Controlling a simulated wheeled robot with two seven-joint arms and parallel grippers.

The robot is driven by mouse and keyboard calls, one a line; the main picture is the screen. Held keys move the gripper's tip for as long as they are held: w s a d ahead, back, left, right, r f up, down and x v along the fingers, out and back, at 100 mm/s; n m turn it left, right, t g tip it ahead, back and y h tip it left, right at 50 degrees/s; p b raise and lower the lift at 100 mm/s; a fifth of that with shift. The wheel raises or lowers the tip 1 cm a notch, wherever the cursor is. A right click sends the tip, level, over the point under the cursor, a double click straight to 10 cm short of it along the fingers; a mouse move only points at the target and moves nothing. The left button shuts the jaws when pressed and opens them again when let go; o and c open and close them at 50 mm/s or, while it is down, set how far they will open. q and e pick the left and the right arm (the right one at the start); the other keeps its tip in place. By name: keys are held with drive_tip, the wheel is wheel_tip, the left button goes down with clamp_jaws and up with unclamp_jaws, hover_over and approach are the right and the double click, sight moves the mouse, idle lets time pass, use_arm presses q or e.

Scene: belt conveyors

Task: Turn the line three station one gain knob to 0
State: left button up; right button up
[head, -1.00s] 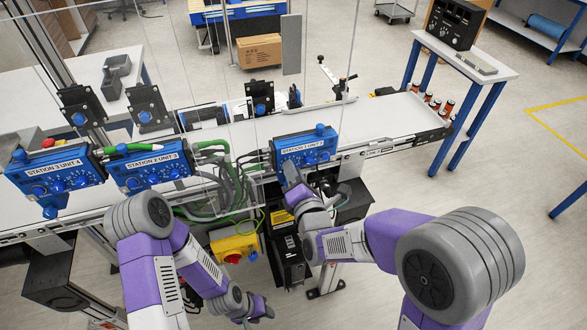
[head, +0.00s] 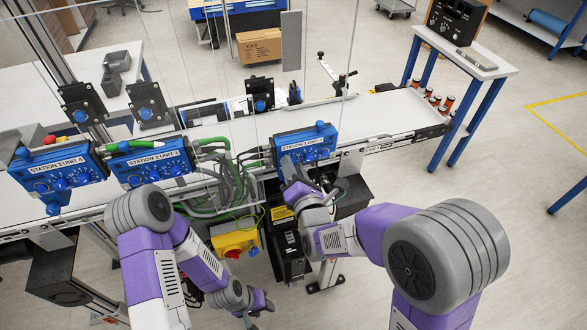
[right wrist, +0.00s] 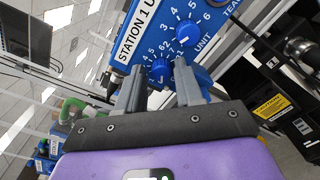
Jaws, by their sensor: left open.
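The blue station 1 unit (head: 308,143) is mounted at the front edge of the conveyor in the head view. The right wrist view shows its face tilted, with numbered dials. A small blue knob (right wrist: 160,69) there lies between the fingertips of my right gripper (right wrist: 160,76). The fingers are apart with a gap on both sides of the knob; contact is not clear. Another blue knob (right wrist: 187,32) is just beyond. No gain label is readable. In the head view my right gripper (head: 290,172) partly covers the unit's front. My left gripper (head: 260,302) hangs low, open and empty.
Green and grey cables (head: 226,178) hang beside the station 1 unit. A yellow box with a red button (head: 235,242) sits below the conveyor.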

drive_tip(key=shift+o, duration=0.8)
drive_tip(key=b+v, duration=0.7)
drive_tip(key=b, duration=0.2)
drive_tip(key=shift+s, duration=0.3)
drive_tip(key=shift+f, duration=0.1)
